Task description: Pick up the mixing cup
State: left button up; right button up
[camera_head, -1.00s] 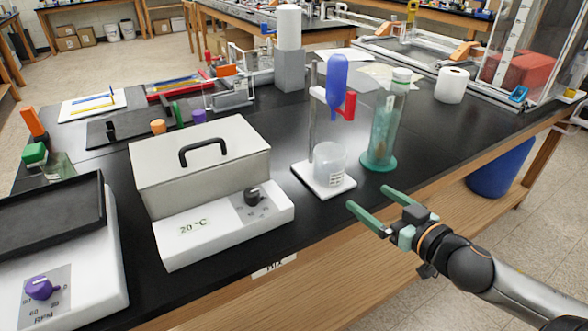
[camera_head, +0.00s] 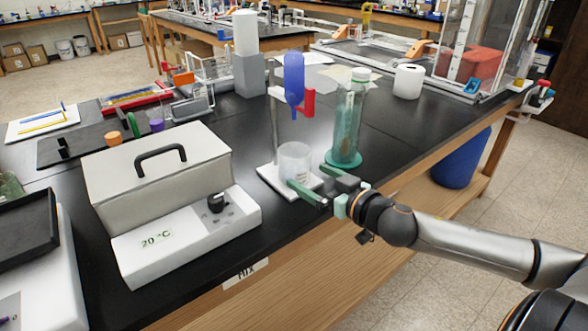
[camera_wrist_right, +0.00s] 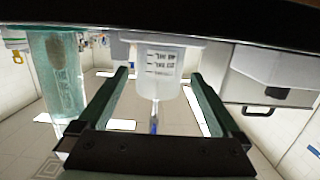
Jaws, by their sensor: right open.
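The mixing cup (camera_head: 294,160) is a clear, frosted beaker with printed volume marks. It stands upright on the white base plate of a stand (camera_head: 268,178), below a blue separating funnel (camera_head: 294,78) with a red valve. My right gripper (camera_head: 307,178) is open and empty, its green fingers pointing at the cup from the front right. In the right wrist view, which looks upside down, the cup (camera_wrist_right: 162,66) appears centred between the two spread fingertips, with no visible contact. My left gripper is out of view.
A tall green-tinted cylinder (camera_head: 346,120) stands close behind the right gripper. A grey box with a handle (camera_head: 158,175) and white 20 °C controls sits to the left. A paper roll (camera_head: 408,81) is farther back. The table's front edge runs below the gripper.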

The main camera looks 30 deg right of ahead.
aim_at(304, 172)
jog(key=shift+w, duration=0.2)
jog(key=shift+w+a+f, duration=0.1)
jog(key=shift+w+f, duration=0.1)
jog(key=shift+w, duration=1.7)
jog(key=shift+w+a+f, duration=0.1)
jog(key=shift+w+f, duration=0.1)
jog(key=shift+w, duration=0.3)
jog(key=c, duration=1.2)
jog(key=shift+c, duration=0.2)
jog(key=shift+r, duration=0.2)
